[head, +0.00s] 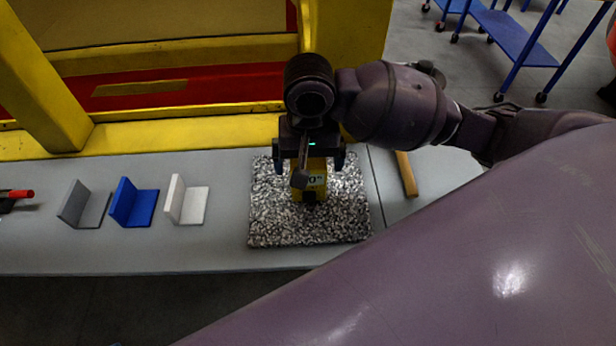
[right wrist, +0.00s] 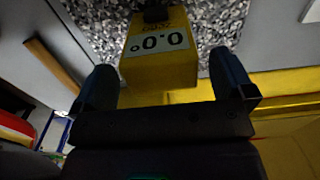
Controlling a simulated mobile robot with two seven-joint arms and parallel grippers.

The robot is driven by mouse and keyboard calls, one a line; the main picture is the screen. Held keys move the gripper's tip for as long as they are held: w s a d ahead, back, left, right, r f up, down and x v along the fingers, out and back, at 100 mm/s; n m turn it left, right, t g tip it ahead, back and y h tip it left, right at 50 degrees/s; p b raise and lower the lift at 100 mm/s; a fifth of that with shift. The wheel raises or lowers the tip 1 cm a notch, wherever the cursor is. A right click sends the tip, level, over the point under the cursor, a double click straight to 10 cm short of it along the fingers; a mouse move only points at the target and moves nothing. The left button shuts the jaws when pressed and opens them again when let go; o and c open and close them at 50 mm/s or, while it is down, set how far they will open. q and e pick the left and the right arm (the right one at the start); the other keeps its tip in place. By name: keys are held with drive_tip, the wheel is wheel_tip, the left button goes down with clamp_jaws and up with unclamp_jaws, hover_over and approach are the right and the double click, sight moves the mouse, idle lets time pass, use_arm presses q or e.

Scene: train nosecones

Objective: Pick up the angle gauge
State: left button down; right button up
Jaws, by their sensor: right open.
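The angle gauge (head: 316,181) is a small yellow box with a dark part at its front. It stands on a speckled black-and-white mat on the grey bench. In the right wrist view the gauge (right wrist: 160,50) shows a pale display reading 0.0°. My right gripper (head: 309,160) is open above the gauge and hides part of it. In the right wrist view its two fingers (right wrist: 165,82) are spread on either side of the gauge's near end, with gaps on both sides. I cannot tell how deep the fingers reach. My left gripper is not in view.
The speckled mat (head: 280,228) lies on the bench (head: 130,255). Grey (head: 85,210), blue (head: 135,203) and white (head: 187,202) angle brackets stand left of it. A red-handled tool (head: 18,194) lies far left. A wooden strip (head: 406,174) lies right. A yellow frame (head: 180,137) rises behind.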

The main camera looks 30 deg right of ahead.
wheel_tip(320, 180, down, 3)
drive_tip(key=shift+r, duration=0.2)
drive_tip(key=c, duration=1.2)
drive_tip(key=shift+r, duration=0.15)
